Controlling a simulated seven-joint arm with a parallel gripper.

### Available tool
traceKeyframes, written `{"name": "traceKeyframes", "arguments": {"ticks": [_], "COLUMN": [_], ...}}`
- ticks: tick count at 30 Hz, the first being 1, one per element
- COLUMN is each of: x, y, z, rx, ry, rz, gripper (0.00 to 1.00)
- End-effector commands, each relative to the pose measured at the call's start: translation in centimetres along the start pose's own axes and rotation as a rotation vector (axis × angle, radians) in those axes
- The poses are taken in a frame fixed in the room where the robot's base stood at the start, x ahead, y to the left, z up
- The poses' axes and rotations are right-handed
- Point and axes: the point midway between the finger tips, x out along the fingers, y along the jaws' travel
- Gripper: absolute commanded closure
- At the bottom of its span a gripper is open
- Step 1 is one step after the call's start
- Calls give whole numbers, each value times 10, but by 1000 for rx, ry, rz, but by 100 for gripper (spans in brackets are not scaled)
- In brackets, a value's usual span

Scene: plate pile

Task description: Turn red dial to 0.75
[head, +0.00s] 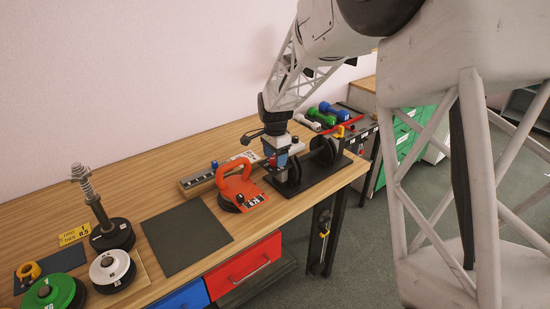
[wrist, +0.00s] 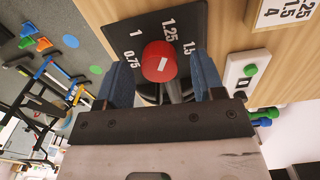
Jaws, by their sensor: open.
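The red dial (wrist: 156,57) is a round red knob with a small white mark on its face. It stands over a black plate (wrist: 125,18) with white numbers 0.75, 1, 1.25 and 1.5 around it. My gripper (wrist: 162,78) is open, with one blue finger on each side of the dial; I cannot tell whether either finger touches it. Where the dial points is unclear. In the head view my gripper (head: 277,160) is low over the black stand (head: 312,184) near the table's right end, and it mostly hides the dial.
An orange-handled suction lifter (head: 236,182) stands just left of the stand. A black mat (head: 187,238), a spring post (head: 99,207) and weight discs (head: 112,270) are further left. Dumbbells (head: 330,112) lie behind. In the wrist view a white box with a green button (wrist: 249,70) is at right.

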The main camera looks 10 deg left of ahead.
Motion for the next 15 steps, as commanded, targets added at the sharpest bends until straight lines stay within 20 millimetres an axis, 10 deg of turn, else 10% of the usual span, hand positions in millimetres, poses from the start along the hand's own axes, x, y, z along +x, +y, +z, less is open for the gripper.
{"name": "traceKeyframes", "arguments": {"ticks": [15], "x": [7], "y": [0], "z": [0], "rx": [0], "ry": [0], "rz": [0], "gripper": [50]}}
